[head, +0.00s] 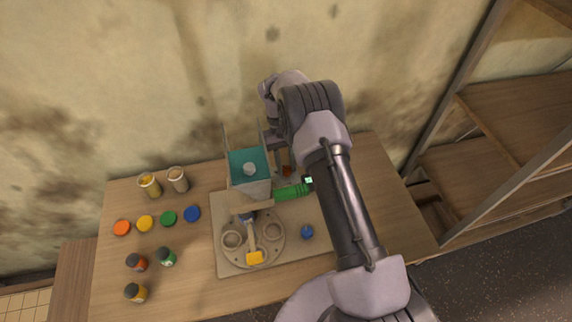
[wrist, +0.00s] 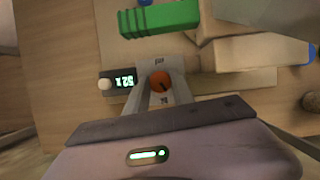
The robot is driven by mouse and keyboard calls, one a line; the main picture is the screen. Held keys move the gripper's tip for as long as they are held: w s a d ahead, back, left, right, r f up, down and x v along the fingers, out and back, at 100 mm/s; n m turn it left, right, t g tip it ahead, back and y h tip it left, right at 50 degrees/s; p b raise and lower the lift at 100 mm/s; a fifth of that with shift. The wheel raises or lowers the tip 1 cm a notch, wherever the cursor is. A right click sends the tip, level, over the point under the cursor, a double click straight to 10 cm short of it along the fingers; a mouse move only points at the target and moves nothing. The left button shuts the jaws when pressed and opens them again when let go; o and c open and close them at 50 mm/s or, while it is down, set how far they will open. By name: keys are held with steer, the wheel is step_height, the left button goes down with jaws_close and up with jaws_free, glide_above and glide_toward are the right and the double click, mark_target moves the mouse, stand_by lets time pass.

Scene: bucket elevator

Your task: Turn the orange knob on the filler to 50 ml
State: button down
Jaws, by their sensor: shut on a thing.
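The orange knob (wrist: 160,82) sits on the filler in the middle of the wrist view, with a dark pointer mark on its face. My gripper (wrist: 161,88) is shut on the knob, one pale finger on each side. Beside it is a small dark display (wrist: 126,82) with lit digits that I cannot read surely, and a round pale button (wrist: 104,84).
A round turntable (head: 270,252) with cup holders and a yellow-ended lever stands in front of the filler. Several coloured lids, such as the orange lid (head: 122,228), small bottles and two beakers (head: 178,179) lie to the left. A blue knob (head: 307,232) is at the board's right. Shelving stands far right.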

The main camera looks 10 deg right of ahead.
steer(key=c, duration=1.1)
jaws_free()
